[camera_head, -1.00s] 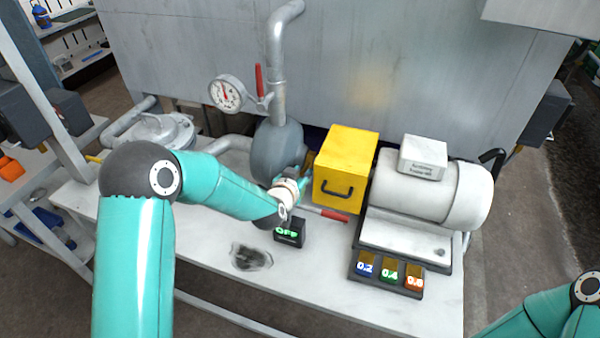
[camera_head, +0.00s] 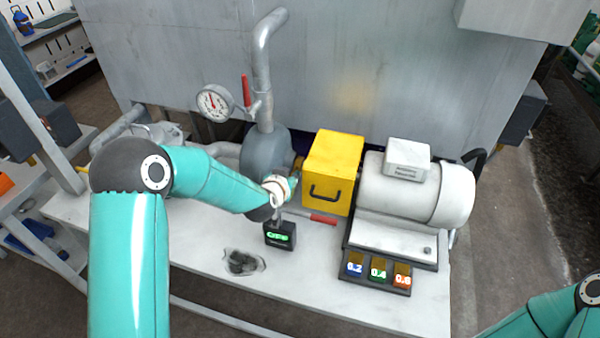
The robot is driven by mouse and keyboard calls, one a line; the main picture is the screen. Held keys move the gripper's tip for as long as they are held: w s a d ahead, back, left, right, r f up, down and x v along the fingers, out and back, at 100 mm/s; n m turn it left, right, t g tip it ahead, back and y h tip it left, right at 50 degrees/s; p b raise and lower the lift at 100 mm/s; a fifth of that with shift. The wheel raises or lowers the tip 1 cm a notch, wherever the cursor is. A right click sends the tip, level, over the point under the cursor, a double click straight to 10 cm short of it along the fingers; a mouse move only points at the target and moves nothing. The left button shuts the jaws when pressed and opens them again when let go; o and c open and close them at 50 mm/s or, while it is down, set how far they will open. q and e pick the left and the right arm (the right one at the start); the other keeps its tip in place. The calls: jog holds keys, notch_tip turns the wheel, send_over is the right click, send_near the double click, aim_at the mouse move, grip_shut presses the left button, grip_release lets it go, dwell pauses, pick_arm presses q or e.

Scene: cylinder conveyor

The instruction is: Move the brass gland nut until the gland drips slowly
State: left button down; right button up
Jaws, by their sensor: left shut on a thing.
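The brass gland nut (camera_head: 298,164) shows only as a small brass patch between the grey pump (camera_head: 266,152) and the yellow box. My left gripper (camera_head: 294,178) reaches up to it from the front and is shut on it. My own wrist hides most of the fingers and the nut. The gland's drip cannot be made out. My right gripper is out of view; only part of my right arm shows at the lower right.
The yellow box (camera_head: 332,170) and the motor (camera_head: 415,190) stand right of the pump. A black OFF display (camera_head: 280,235) sits below my left wrist. Blocks marked 0.2, 0.4 and 0.6 (camera_head: 402,275) stand at the front. A gauge (camera_head: 214,103) and red-handled valve (camera_head: 246,90) are above.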

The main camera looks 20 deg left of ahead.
pick_arm(q)
jog(key=shift+w+r, duration=0.1)
jog(key=shift+r, duration=0.05)
jog(key=c, duration=1.4)
grip_release()
jog(key=shift+c, duration=0.2)
jog(key=v, duration=1.2)
